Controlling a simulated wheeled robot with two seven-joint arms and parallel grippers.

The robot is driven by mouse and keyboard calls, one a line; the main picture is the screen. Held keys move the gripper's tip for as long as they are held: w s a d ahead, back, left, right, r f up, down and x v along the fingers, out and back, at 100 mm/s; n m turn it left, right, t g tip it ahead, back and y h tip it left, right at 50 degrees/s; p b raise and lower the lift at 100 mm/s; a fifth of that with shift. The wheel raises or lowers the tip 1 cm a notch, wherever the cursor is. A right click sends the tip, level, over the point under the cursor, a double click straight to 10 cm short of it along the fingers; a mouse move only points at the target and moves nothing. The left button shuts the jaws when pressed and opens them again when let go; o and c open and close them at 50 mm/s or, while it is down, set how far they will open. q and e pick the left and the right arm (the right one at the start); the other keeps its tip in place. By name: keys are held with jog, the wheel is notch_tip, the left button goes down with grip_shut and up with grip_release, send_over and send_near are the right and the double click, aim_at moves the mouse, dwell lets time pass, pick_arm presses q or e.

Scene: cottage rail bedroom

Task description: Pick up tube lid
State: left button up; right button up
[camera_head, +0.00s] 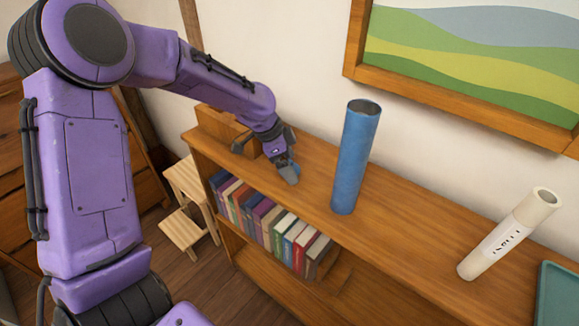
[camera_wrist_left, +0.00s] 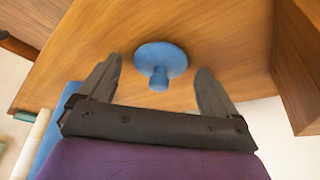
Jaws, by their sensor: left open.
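The tube lid (camera_wrist_left: 161,57) is a blue disc with a small round knob, lying on the wooden shelf top, knob toward my gripper. My left gripper (camera_wrist_left: 159,70) is open, with one finger on each side of the lid and visible gaps between. In the head view my left gripper (camera_head: 287,168) is low over the shelf top, left of the blue tube (camera_head: 356,158). The lid is mostly hidden by the gripper there. The blue tube stands upright with its top open. My right gripper is not in view.
The shelf top (camera_head: 410,225) is bare between the tubes. Several books (camera_head: 265,222) fill the shelf below. A wooden box (camera_head: 218,126) stands behind my gripper, and a framed picture (camera_head: 470,60) hangs above.

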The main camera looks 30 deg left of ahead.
pick_arm(q)
jog(key=c, duration=1.2)
